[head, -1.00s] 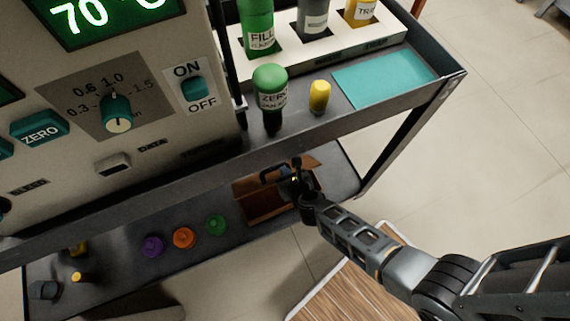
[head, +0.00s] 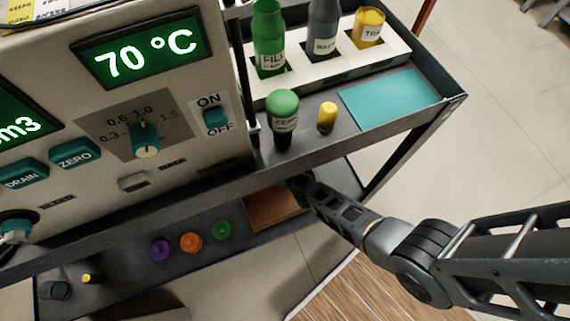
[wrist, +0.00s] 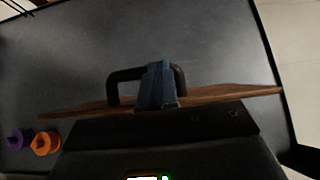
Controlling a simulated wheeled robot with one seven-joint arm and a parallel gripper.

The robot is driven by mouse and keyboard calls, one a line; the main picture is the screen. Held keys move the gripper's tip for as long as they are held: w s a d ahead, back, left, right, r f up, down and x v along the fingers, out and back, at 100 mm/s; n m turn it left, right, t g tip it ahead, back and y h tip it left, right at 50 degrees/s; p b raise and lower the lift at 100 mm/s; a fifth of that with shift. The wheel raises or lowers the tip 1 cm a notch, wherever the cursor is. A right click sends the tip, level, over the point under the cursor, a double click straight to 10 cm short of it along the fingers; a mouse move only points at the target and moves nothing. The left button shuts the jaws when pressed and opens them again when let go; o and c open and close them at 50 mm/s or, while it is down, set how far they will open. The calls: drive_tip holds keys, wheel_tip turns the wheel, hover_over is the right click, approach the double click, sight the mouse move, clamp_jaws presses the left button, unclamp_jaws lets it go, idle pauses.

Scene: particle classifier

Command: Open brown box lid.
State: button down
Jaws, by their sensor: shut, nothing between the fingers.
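The brown box (head: 275,210) sits on the cart's lower shelf, partly covered by my arm and the upper shelf edge. The head view does not clearly show its lid. In the wrist view the brown lid (wrist: 225,94) shows as a thin board seen nearly edge-on, so it looks tilted up. Its black handle (wrist: 125,74) stands out from the lid's upper side in that view. My gripper (wrist: 158,85) is shut and empty, with its fingers at the handle and overlapping it. Whether they touch it I cannot tell. In the head view my gripper (head: 298,183) is dark and partly hidden under the upper shelf.
Purple (head: 160,250), orange (head: 190,242) and green (head: 221,230) caps stand on the lower shelf, left of the box. The upper shelf (head: 330,150) overhangs my gripper and carries the machine, bottles and a teal mat (head: 391,98). Open floor lies to the right.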

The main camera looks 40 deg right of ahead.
drive_tip(key=shift+w+d, duration=0.1)
drive_tip(key=shift+w, duration=0.35)
drive_tip(key=shift+r, duration=0.1)
